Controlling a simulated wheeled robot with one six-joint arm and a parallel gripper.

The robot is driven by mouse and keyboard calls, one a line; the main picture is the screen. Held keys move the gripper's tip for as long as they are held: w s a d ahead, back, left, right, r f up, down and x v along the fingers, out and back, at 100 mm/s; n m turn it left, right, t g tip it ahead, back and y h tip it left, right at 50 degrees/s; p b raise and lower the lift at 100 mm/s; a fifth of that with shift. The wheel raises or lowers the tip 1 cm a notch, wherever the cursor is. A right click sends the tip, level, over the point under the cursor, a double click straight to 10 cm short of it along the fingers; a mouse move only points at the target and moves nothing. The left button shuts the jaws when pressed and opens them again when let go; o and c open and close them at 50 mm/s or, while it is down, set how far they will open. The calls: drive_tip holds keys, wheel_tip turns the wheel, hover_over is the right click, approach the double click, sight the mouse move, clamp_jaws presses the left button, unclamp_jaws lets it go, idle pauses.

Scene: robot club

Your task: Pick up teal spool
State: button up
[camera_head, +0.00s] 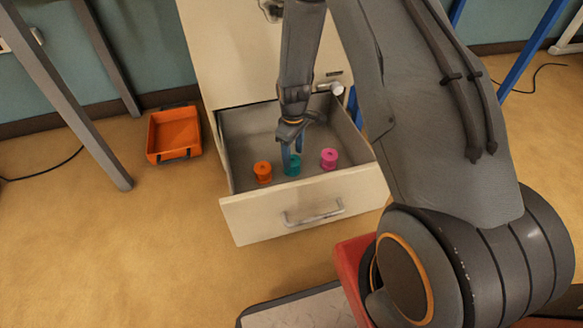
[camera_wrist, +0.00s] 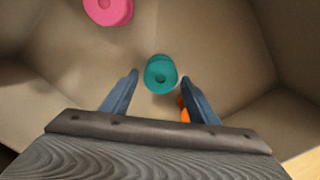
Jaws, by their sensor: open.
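The teal spool (camera_head: 292,168) stands in the open drawer (camera_head: 290,215), between an orange spool and a pink spool. In the wrist view the teal spool (camera_wrist: 160,74) shows just beyond and between my two blue fingertips. My gripper (camera_head: 291,152) reaches down into the drawer, right over the teal spool. Its fingers are apart, one to each side of the spool in the wrist view (camera_wrist: 159,78), with nothing held. I cannot tell how far the fingertips reach down beside the spool.
The orange spool (camera_head: 262,172) stands to the left and the pink spool (camera_head: 329,158) to the right, both close by. The drawer walls enclose the space. An orange bin (camera_head: 174,134) lies on the floor to the left. The cabinet (camera_head: 235,50) rises behind the drawer.

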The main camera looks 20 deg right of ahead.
sight(292, 160)
drive_tip(key=shift+a+f+b, duration=0.15)
drive_tip(key=shift+f+b, duration=1.7)
drive_tip(key=shift+f, duration=0.7)
drive_tip(key=c, duration=0.8)
drive_tip(key=shift+r, duration=0.1)
drive_tip(key=shift+c, duration=0.2)
